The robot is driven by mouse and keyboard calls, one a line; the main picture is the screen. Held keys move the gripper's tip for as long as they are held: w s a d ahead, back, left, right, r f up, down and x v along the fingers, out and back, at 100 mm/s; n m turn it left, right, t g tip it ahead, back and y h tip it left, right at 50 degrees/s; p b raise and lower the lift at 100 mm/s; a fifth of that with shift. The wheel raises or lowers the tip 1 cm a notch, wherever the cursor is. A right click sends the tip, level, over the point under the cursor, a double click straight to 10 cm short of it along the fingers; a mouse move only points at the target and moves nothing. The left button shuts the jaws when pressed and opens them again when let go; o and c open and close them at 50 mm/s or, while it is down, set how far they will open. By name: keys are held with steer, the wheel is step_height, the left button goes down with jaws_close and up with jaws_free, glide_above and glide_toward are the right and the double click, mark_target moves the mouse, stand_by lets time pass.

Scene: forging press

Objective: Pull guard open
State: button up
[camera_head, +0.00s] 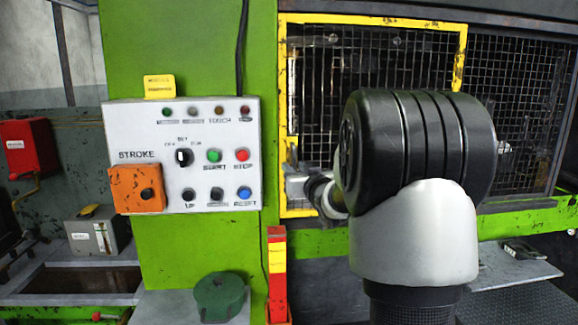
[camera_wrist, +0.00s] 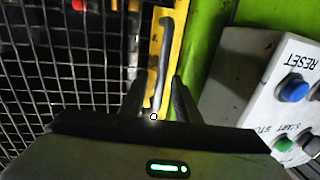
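The guard is a wire-mesh panel in a yellow frame (camera_head: 372,20) on the front of the green press. Its yellow edge (camera_wrist: 179,45) and mesh (camera_wrist: 60,60) also show in the wrist view. A grey bar handle (camera_wrist: 163,50) runs along that edge. My gripper (camera_wrist: 158,92) is at the handle, with one dark finger on each side of it. A gap shows between the handle and both fingers, so the gripper looks open. In the head view my arm covers much of the guard's lower right part, and the handle cannot be made out there.
A control box (camera_head: 183,155) with buttons is close to the left of the guard; it is near my gripper in the wrist view (camera_wrist: 270,100). A red and yellow post (camera_head: 278,265) stands below. A green round object (camera_head: 219,297) sits on the ledge. Another mesh panel (camera_head: 520,110) is at right.

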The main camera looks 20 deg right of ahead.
steer(key=shift+w, duration=0.7)
jaws_close()
steer(key=shift+d, duration=0.1)
